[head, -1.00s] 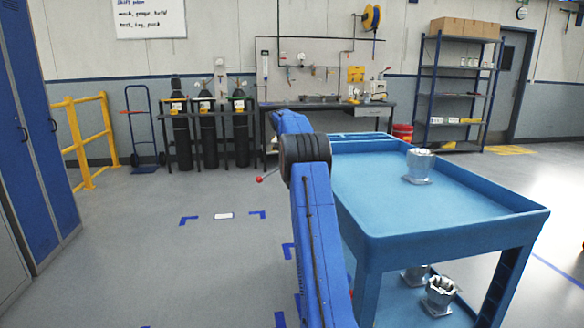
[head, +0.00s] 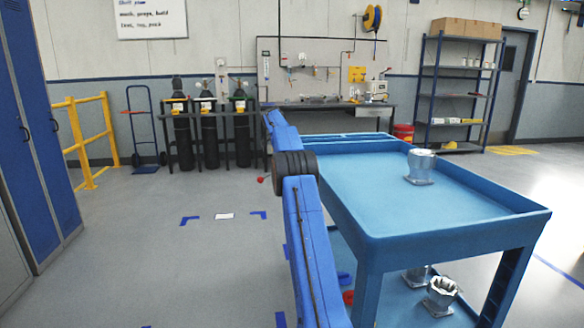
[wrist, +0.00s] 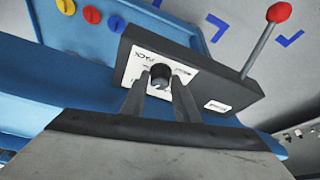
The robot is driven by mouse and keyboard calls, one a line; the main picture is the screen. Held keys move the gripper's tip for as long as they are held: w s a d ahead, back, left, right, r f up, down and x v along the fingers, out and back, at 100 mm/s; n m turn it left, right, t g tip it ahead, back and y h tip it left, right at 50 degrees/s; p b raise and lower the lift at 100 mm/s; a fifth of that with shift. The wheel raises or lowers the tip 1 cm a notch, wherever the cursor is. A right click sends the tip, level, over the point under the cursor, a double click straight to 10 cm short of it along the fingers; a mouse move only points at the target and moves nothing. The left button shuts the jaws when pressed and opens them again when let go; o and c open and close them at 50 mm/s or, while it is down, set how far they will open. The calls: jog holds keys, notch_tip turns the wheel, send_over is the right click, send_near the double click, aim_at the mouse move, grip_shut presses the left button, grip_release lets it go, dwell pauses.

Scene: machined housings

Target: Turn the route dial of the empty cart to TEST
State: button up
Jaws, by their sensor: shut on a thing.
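A blue cart (head: 445,222) stands at the right in the head view. A metal housing (head: 421,166) sits on its top, and more housings (head: 441,292) are on its lower shelf. In the wrist view a dark box with a white dial plate (wrist: 135,67) is beside blue cart surfaces. The black route dial (wrist: 160,76) is in the plate's middle. "PACK" is readable on the plate; other lettering is too small or hidden, and I cannot tell the dial's setting. My gripper (wrist: 160,84) is shut on the dial. In the head view my arm hides the gripper and dial.
A red-balled lever (wrist: 278,13) rises from the box, close to my gripper's right. Open floor (head: 130,255) is left of my arm; gas cylinders (head: 210,135) stand behind.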

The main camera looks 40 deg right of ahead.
dwell(0.4)
jog(key=o, duration=1)
jog(key=shift+f, duration=0.1)
